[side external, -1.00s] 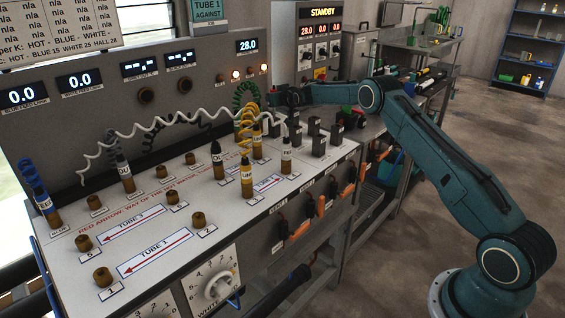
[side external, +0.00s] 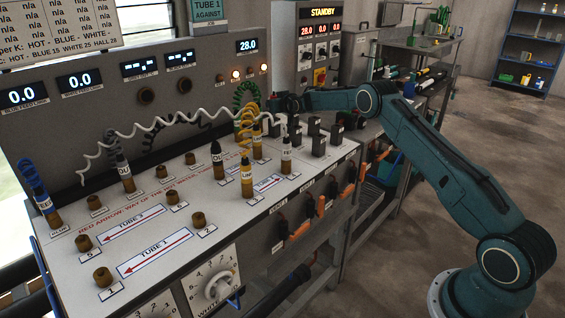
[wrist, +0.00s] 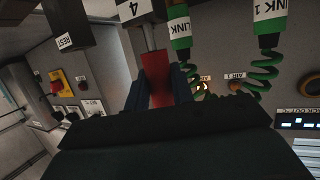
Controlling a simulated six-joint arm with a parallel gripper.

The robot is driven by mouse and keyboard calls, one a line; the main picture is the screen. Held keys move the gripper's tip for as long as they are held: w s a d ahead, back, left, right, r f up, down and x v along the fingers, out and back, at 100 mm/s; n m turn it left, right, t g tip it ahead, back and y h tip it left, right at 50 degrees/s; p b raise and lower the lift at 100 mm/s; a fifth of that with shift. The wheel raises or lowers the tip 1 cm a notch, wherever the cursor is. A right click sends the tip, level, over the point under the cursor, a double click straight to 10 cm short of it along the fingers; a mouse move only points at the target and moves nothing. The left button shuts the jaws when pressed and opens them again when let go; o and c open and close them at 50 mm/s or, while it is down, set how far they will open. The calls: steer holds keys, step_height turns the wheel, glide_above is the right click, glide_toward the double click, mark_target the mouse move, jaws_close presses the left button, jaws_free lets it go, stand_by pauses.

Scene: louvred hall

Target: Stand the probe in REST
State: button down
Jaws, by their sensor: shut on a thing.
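My gripper (wrist: 160,92) is shut on the probe (wrist: 157,72), holding its red body between the two fingers in the wrist view. A grey shaft runs from the red body towards the dark block labelled 4 (wrist: 134,12). Whether its tip is inside that block cannot be made out. The dark block labelled REST (wrist: 70,24) stands to the left of block 4 in the wrist view, apart from the probe. In the side view my gripper (side external: 284,104) is small and dark, near the back of the deck; the probe cannot be made out there.
Green coiled leads with plugs labelled LINK (wrist: 179,28) are close to the right of the probe in the wrist view. Several dark blocks (side external: 319,143) stand on the deck (side external: 130,235). A white coiled lead (side external: 190,117) and yellow plugs (side external: 247,180) are left of my gripper.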

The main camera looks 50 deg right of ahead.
mark_target(274, 96)
steer(key=c, duration=1.1)
jaws_free()
steer(key=shift+r, duration=0.1)
steer(key=shift+s+a+r, duration=0.25)
steer(key=shift+s+r, duration=0.45)
steer(key=shift+r, duration=0.3)
steer(key=shift+s+a+r, duration=0.25)
steer(key=shift+s+r, duration=0.45)
steer(key=shift+r, duration=0.25)
steer(key=shift+s, duration=0.1)
steer(key=v, duration=1.3)
steer(key=shift+s+a+r, duration=0.1)
steer(key=shift+s+a, duration=0.05)
steer(key=shift+s, duration=0.2)
